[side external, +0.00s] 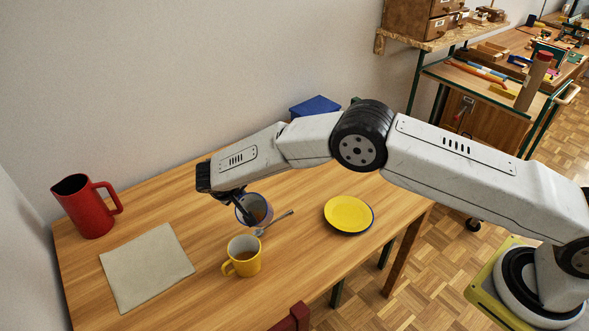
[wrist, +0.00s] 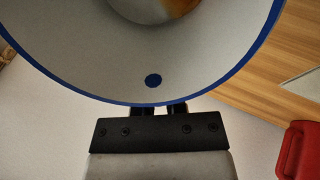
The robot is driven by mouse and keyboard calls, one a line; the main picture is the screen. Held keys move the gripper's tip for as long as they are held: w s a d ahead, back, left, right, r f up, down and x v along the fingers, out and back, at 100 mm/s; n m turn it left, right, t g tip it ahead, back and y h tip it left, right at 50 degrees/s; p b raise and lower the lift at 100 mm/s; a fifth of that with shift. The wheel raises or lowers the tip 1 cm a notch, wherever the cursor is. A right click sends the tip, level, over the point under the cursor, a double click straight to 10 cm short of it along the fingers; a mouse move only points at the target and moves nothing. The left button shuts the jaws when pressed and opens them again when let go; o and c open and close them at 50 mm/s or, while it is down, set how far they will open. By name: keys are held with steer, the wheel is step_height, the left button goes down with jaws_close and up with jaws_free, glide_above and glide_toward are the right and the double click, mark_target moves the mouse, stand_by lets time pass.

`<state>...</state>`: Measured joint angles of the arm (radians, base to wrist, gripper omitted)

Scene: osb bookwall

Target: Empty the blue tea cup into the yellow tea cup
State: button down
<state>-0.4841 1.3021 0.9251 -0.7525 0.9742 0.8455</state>
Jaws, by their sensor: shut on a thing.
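The blue tea cup (side external: 247,199) is pale inside with a blue rim. The yellow tea cup (side external: 243,262) stands upright on the table, in front of the blue cup, with something brownish inside.
A spoon (side external: 275,223) lies right of the cups. A yellow plate (side external: 348,213) on a dark one is further right. A grey cloth (side external: 146,267) lies left, with a red jug (side external: 88,209) behind it; the jug also shows in the wrist view (wrist: 299,152). A blue box (side external: 315,106) is at the back.

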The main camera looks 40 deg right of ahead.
steer(key=shift+s+a+r+t+h, duration=0.25)
steer(key=shift+r+t+h, duration=0.1)
steer(key=shift+r, duration=0.15)
steer(key=shift+s+a+r+t+h, duration=0.1)
steer(key=shift+a+r+t+h, duration=0.15)
steer(key=shift+r+h, duration=0.15)
steer(key=shift+s+a+r+h, duration=0.1)
steer(key=shift+h, duration=0.15)
steer(key=shift+s+a+r+t+h, duration=0.15)
steer(key=shift+a+r+t+h, duration=0.15)
steer(key=shift+t+h, duration=0.4)
steer(key=shift+s+a+r+t+h, duration=0.2)
steer(key=shift+r+t+h, duration=0.25)
steer(key=shift+h, duration=0.45)
steer(key=shift+s+a+r+t+h, duration=0.1)
steer(key=shift+a+r+t+h, duration=0.1)
steer(key=shift+t+h, duration=0.2)
steer(key=shift+s+a+f+t+h, duration=0.35)
steer(key=shift+s+a+t+h, duration=0.25)
steer(key=shift+a+t+h, duration=0.15)
steer(key=shift+s+a+r+h, duration=0.3)
steer(key=shift+a+h, duration=0.15)
steer(key=shift+h, duration=0.2)
